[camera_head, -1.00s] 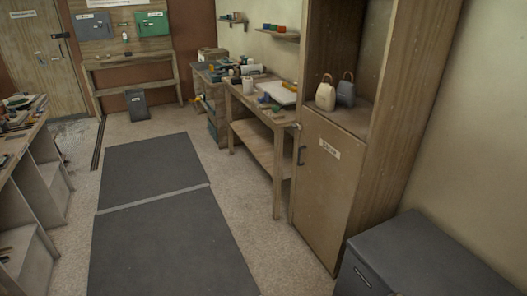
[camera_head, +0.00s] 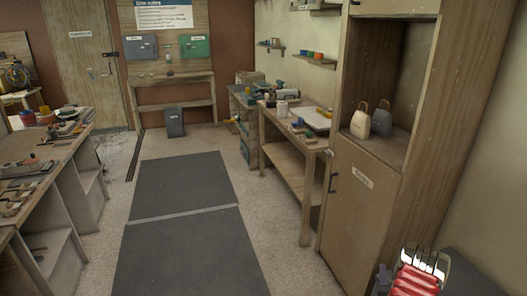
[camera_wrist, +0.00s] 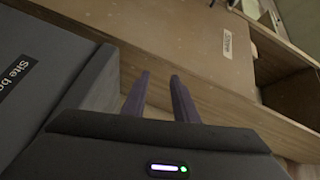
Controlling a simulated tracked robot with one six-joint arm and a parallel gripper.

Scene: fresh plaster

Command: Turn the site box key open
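In the wrist view a dark grey box (camera_wrist: 45,55) fills the left side, with a black label whose visible part reads "Site bo". What looks like the same grey box (camera_head: 466,262) shows at the lower right of the head view, partly hidden by a red and silver part. I see no key on it in these frames. My gripper (camera_wrist: 160,76) shows two dark fingers with a gap between them, empty, to the right of the box.
A tall wooden cupboard (camera_head: 352,220) with a closed lower door stands at the right, two small bags on its shelf. A workbench (camera_head: 290,140) stands beyond it. Grey (camera_head: 142,49) and green (camera_head: 195,46) boxes hang on the far board. Dark floor mats (camera_head: 195,255) lie clear.

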